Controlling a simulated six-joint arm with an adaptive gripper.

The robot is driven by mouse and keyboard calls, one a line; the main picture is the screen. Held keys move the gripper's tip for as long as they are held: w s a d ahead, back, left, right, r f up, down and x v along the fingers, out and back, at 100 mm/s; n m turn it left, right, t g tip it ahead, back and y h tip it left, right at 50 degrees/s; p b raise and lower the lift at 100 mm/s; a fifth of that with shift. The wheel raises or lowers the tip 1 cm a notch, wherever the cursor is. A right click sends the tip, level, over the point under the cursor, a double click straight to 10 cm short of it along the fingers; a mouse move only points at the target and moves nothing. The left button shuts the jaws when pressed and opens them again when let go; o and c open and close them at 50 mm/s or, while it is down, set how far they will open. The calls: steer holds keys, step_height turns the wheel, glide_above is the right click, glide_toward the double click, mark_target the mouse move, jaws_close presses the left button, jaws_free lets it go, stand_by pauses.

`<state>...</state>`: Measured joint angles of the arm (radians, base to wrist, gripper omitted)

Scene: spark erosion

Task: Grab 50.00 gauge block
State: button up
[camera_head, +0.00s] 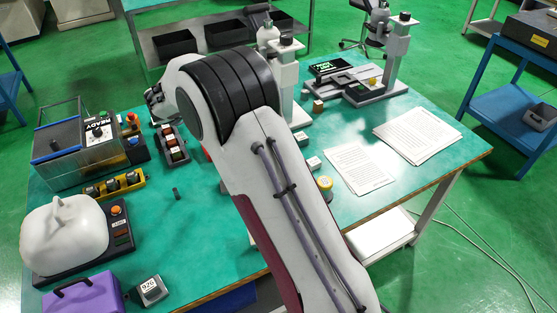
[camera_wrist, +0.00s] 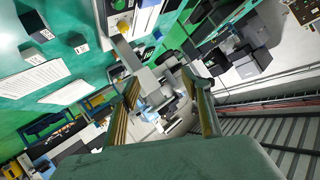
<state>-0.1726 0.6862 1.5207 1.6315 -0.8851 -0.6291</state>
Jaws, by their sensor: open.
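Two small blocks with white labels stand on the green table near the paper sheets, one (camera_head: 300,137) above the other (camera_head: 314,163) in the head view. In the wrist view, a dark block with a white label (camera_wrist: 36,27) and a smaller one (camera_wrist: 78,43) show at upper left. No 50.00 marking is readable, so I cannot tell which is the gauge block. My gripper (camera_wrist: 160,80) is open, with nothing between its fingers, and the wrist view looks out past the table. In the head view my arm hides the table's middle and most of the gripper.
Paper sheets (camera_head: 418,128) lie at the right of the table. A measuring stand (camera_head: 392,65) is at the back right. A clear-walled machine (camera_head: 70,145), a white-covered device (camera_head: 62,235) and a purple case (camera_head: 85,297) fill the left. The front middle of the table is mostly clear.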

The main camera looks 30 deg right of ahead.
steer(key=s+f+m+g, duration=0.1)
steer(key=s+f+g, duration=0.2)
steer(key=f, duration=0.3)
steer(key=s+d+f+m+g+h, duration=0.1)
steer(key=s+f+g, duration=0.2)
steer(key=f, duration=0.3)
steer(key=s+f+m+g+h, duration=0.1)
steer(key=s+f+g, duration=0.1)
steer(key=s+f, duration=0.2)
steer(key=shift+s+d+f+g, duration=0.1)
steer(key=shift+s+f+g, duration=0.1)
steer(key=shift+f, duration=0.35)
steer(key=shift+s+d+f+g, duration=0.1)
steer(key=shift+f+g, duration=0.1)
steer(key=shift+f, duration=0.35)
steer(key=shift+x, duration=3)
steer(key=shift+d+r, duration=0.1)
steer(key=shift+x, duration=2.9)
steer(key=shift+r, duration=0.1)
jaws_close()
